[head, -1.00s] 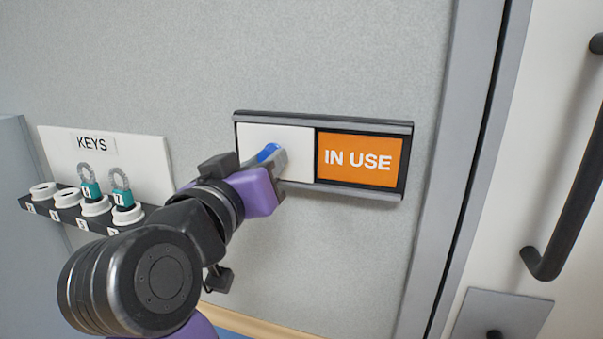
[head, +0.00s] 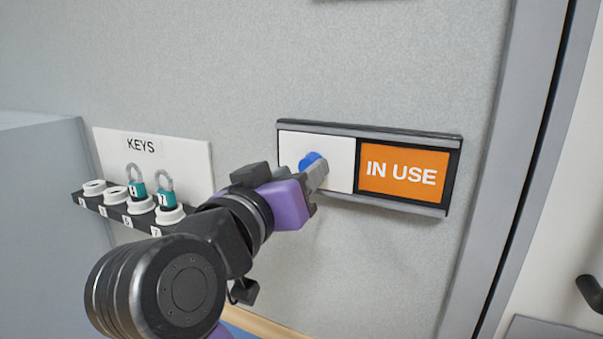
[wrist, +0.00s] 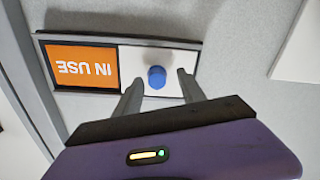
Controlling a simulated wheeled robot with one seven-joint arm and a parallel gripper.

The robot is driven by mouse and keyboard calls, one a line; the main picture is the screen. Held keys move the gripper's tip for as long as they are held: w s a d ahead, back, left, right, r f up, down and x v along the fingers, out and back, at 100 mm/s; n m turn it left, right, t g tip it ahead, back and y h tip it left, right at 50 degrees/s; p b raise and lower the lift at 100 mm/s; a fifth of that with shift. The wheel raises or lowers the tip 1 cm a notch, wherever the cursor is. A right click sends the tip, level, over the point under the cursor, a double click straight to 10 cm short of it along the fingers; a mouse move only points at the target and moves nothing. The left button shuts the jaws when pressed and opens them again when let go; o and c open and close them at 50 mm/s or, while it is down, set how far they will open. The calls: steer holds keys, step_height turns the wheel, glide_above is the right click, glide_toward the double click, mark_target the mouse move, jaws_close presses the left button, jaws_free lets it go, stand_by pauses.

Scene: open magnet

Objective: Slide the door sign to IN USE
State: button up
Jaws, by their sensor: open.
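The door sign is a dark-framed slider on the grey wall. Its white sliding panel (head: 335,150) covers the left half, and the orange IN USE field (head: 403,173) shows on the right. A blue knob (head: 312,162) stands on the white panel. My gripper (head: 316,178) is at the knob, with a finger hiding part of it in the head view. In the wrist view the sign is upside down, and my open gripper (wrist: 158,88) has one finger on each side of the blue knob (wrist: 156,77), with gaps showing on both sides.
A door frame (head: 505,170) and dark door handle (head: 590,292) are at right. The wall below the sign is clear.

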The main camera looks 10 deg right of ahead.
steer(key=b+v, duration=0.1)
steer(key=v, duration=0.5)
steer(key=shift+s, duration=0.15)
steer(key=shift+a+r, duration=0.1)
steer(key=shift+a, duration=0.1)
